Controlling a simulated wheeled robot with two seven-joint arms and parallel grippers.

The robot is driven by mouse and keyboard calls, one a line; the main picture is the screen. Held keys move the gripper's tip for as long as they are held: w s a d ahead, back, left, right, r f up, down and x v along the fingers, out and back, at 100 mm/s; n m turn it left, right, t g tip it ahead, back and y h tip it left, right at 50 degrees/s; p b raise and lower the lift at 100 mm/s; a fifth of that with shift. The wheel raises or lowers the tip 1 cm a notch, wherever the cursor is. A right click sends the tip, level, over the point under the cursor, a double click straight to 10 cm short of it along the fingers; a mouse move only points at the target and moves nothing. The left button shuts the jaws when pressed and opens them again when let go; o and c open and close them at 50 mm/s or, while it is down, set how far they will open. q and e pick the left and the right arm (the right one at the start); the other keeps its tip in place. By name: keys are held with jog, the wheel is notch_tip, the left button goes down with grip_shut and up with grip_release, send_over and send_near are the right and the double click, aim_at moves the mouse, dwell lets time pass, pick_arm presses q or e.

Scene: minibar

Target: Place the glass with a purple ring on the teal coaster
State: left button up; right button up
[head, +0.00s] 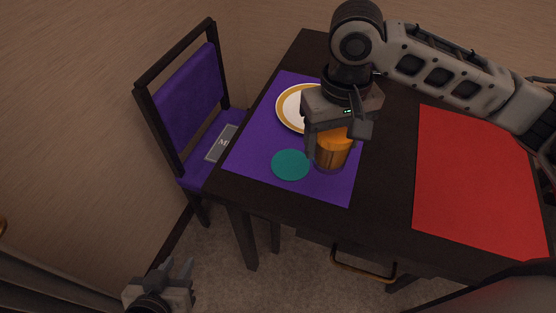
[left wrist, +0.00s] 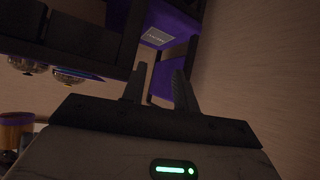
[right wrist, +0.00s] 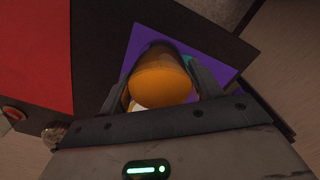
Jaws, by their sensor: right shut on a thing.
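A glass with orange contents (head: 332,152) is between the fingers of my right gripper (head: 333,142). It is upright over the purple placemat (head: 338,187), just right of the coaster. I cannot tell whether its base touches the mat. No purple ring shows clearly on it. In the right wrist view the orange glass (right wrist: 160,82) fills the space between the fingers. The flat teal coaster (head: 290,165) lies bare on the mat's front part. It is partly hidden behind a finger in the right wrist view. My left gripper (head: 181,270) is open and empty, low beside the table.
A white plate with a gold rim (head: 289,112) lies behind the glass on the mat, partly hidden by my right gripper. A red placemat (head: 475,185) covers the table's right side. A purple chair (head: 190,95) stands at the left. A drawer handle (head: 362,270) juts out in front.

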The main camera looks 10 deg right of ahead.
jog(key=s+a+r+n+p, duration=0.1)
jog(key=s+a+n+p, duration=0.1)
jog(key=s+a, duration=0.2)
send_near(290, 164)
jog(key=shift+s+d+b, duration=0.1)
jog(key=shift+s+b, duration=0.1)
jog(key=shift+b, duration=0.1)
jog(key=shift+w+f, duration=0.15)
jog(key=shift+f, duration=1.55)
jog(key=o, duration=1.3)
jog(key=shift+f, duration=0.15)
jog(key=shift+c, duration=0.2)
